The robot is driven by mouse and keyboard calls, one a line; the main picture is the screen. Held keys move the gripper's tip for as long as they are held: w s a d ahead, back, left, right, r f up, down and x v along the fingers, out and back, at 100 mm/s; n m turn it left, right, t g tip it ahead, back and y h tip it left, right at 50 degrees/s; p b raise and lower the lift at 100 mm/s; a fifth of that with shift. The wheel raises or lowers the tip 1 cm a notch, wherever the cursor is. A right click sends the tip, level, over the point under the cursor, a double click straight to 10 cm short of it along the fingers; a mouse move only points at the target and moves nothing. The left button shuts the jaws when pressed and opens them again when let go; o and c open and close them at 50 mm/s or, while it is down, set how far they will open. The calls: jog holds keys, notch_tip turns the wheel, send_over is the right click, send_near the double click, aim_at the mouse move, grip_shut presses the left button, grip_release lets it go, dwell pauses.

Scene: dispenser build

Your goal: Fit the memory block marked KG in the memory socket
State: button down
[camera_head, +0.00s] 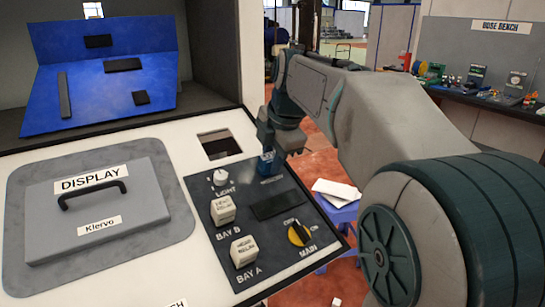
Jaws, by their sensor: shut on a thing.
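My gripper (274,143) is at the top edge of the dark control panel (222,240), pointing down. It is shut on a small blue block (266,163) with a pale mark too small to read. The block is upright, at the panel's top edge just right of the light knob; the arm hides part of it. I cannot tell whether it touches the panel. Small lettering, hard to read, lies just below it. A dark rectangular recess or window (277,205) lies below that lettering. I cannot tell which spot is the memory socket.
The panel carries a white LIGHT knob (221,177), cream blocks at BAY B (222,210) and BAY A (244,251), and a yellow MAIN switch (300,233). A square opening (219,144) lies behind. A grey DISPLAY cover (97,201) with a handle lies left.

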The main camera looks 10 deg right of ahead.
jog(key=shift+f+b, duration=0.4)
jog(key=shift+f, duration=0.3)
dwell(1.2)
jog(key=c, duration=1.1)
grip_release()
jog(key=shift+o, duration=0.2)
jog(key=shift+w+a, duration=0.15)
jog(key=shift+w, duration=0.15)
jog(key=shift+s+r, duration=0.1)
jog(key=shift+o, duration=0.3)
jog(key=o, duration=0.4)
jog(key=shift+r, duration=0.2)
jog(key=shift+p+v, duration=1.85)
jog(key=shift+v, duration=1.1)
